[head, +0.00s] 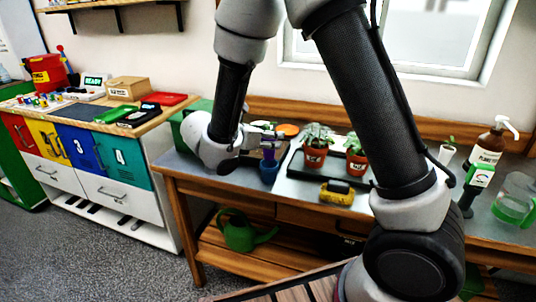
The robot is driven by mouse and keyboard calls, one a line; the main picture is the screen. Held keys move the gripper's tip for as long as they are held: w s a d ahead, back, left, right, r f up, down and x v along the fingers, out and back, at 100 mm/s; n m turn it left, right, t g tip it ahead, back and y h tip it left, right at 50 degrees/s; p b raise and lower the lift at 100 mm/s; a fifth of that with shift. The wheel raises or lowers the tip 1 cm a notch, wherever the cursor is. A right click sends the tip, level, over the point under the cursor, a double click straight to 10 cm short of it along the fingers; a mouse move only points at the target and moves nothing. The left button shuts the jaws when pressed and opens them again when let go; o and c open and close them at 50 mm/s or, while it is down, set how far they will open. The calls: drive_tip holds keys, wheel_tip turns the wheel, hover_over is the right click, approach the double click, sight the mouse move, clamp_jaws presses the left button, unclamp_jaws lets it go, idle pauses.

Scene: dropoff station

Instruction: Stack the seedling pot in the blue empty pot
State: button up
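The blue pot (269,172) stands upright on the grey-topped bench (212,172), left of the black tray. A small purple pot-like thing (269,153) shows directly above its rim; a little green shows near its top. I cannot tell whether it sits inside the blue pot or is held just above it. My gripper (271,138) reaches in from the left at the height of the purple thing. Its fingers are small and partly blend with it, so their opening and any grasp are unclear.
Two terracotta pots with plants (315,158) (356,164) stand close by on the right. A yellow-black item (337,193) lies in front of them. An orange dish (288,130) is behind. A spray bottle (488,147) stands far right. A green watering can (240,232) is on the lower shelf.

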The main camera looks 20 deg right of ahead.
sight(265, 152)
drive_tip(key=shift+f, duration=2.15)
drive_tip(key=shift+f, duration=0.1)
drive_tip(key=shift+f, duration=0.4)
drive_tip(key=shift+f, duration=0.1)
drive_tip(key=o, duration=1.1)
drive_tip(key=shift+c, duration=0.2)
